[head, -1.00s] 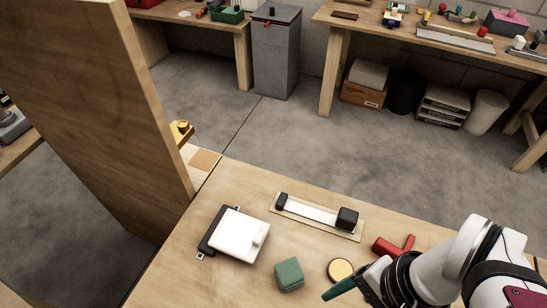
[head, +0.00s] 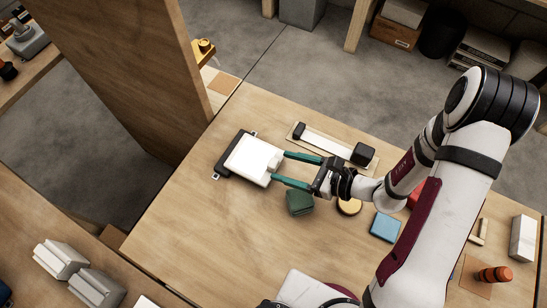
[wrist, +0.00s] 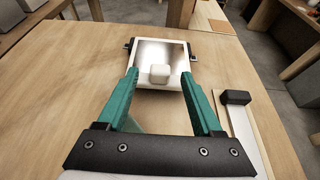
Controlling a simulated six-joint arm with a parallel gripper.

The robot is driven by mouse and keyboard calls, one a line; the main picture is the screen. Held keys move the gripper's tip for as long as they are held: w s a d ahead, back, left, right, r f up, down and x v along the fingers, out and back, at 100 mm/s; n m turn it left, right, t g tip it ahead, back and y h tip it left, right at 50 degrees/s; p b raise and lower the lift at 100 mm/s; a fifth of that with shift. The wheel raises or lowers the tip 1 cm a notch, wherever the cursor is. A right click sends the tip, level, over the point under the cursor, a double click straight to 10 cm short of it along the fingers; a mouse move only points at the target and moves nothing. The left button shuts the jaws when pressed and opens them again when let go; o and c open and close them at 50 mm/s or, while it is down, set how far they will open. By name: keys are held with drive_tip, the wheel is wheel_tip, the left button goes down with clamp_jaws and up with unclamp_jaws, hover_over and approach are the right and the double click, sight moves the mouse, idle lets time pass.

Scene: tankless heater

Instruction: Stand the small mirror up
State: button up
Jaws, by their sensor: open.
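The small mirror (head: 248,158) lies flat on the wooden table, with a dark bar along its far left edge. In the wrist view its shiny face (wrist: 163,52) with a pale frame points up, and a white block-shaped knob (wrist: 159,74) stands at its near edge. My gripper (head: 279,167) is open, its two green fingers reaching in from the right at the mirror's near edge. In the wrist view the fingertips lie on either side of the knob, with visible gaps. I cannot tell whether the fingertips are level with it.
A dark green block (head: 300,202) sits below my fingers, close to them. A pale strip with black end blocks (head: 333,143) lies behind. A round disc (head: 349,206) and a blue block (head: 384,227) are to the right. A tall wooden panel (head: 135,75) stands left. The table's front left is clear.

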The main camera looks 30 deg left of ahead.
sight(274, 163)
drive_tip(key=x, duration=0.4)
drive_tip(key=shift+a, duration=0.25)
clamp_jaws()
idle(1.2)
